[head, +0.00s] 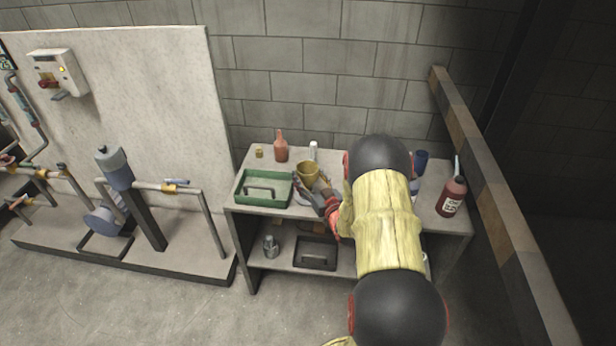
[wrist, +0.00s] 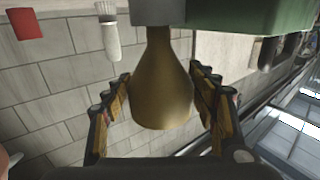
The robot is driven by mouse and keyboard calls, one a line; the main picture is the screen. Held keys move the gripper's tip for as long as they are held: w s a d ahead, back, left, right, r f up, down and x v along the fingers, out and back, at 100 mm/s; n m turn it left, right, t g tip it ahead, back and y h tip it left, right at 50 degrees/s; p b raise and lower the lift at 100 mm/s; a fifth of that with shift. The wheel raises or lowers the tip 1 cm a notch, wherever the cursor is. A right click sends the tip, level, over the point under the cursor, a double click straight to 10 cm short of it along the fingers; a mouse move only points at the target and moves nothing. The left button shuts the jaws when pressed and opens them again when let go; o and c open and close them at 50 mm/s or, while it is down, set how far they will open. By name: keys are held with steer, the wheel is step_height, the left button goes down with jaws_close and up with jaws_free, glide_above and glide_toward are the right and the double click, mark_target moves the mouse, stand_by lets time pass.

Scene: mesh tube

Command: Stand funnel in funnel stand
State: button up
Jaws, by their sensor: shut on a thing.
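The brass-coloured funnel (wrist: 160,90) is between my gripper's fingers (wrist: 160,108), which are shut on its wide cone. In the head view the funnel (head: 308,171) shows above the bench, mouth up, just right of the green tray. In the wrist view, which looks upside down, its narrow end meets a grey block (wrist: 158,12), possibly the funnel stand. I cannot tell whether the spout is inside the block or behind it. My gripper (head: 318,193) is partly hidden by my arm in the head view.
The green tray (head: 240,201) lies close left of the funnel. A brown-red bottle (head: 281,150) and a white bottle (head: 313,151) stand behind. A labelled red bottle (head: 452,197) is at the right. The lower shelf holds a metal item (head: 270,246) and a dark tray (head: 316,268).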

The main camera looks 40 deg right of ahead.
steer(key=shift+f+b, duration=0.75)
steer(key=shift+f, duration=0.2)
stand_by(0.8)
steer(key=o, duration=1.3)
steer(key=shift+c, duration=0.2)
steer(key=v, duration=1.2)
